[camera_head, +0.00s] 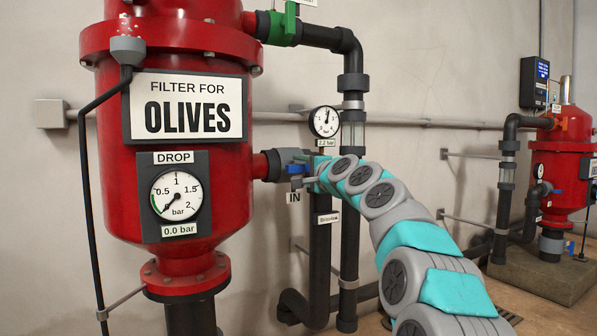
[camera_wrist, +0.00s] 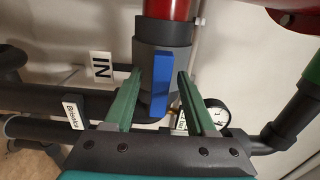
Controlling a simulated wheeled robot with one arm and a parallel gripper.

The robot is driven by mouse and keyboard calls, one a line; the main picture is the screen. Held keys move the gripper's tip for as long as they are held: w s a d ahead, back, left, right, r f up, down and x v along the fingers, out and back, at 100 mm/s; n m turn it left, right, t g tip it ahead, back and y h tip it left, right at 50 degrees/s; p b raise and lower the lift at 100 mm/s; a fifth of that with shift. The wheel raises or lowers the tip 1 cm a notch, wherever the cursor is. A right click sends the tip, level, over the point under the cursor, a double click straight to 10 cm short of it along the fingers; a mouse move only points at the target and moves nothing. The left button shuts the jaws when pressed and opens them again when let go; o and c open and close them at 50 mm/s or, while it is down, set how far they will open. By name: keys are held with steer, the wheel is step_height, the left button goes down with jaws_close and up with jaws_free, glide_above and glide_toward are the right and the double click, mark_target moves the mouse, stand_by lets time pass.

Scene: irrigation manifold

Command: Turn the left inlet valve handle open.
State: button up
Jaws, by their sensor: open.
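The left inlet valve's blue handle (camera_head: 296,168) shows in the head view on the grey valve body, beside the red filter tank's side outlet and above the IN tag (camera_head: 293,197). In the wrist view the blue handle (camera_wrist: 161,86) is near the middle, its long side running up and down the picture, in line with the red pipe stub. My gripper (camera_head: 309,178) reaches the valve from the right. In the wrist view its green fingers (camera_wrist: 173,67) are apart, with the handle between them in the picture. I cannot tell whether they touch it.
The red filter tank (camera_head: 115,130) stands left, with its drop gauge (camera_head: 177,194) reading about zero. A small gauge (camera_head: 324,121) and dark vertical pipes (camera_head: 351,230) stand close around the valve. A second red filter (camera_head: 566,160) is at the far right.

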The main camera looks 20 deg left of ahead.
steer(key=b+v, duration=0.1)
steer(key=v, duration=0.5)
steer(key=shift+s+d, duration=0.25)
stand_by(0.4)
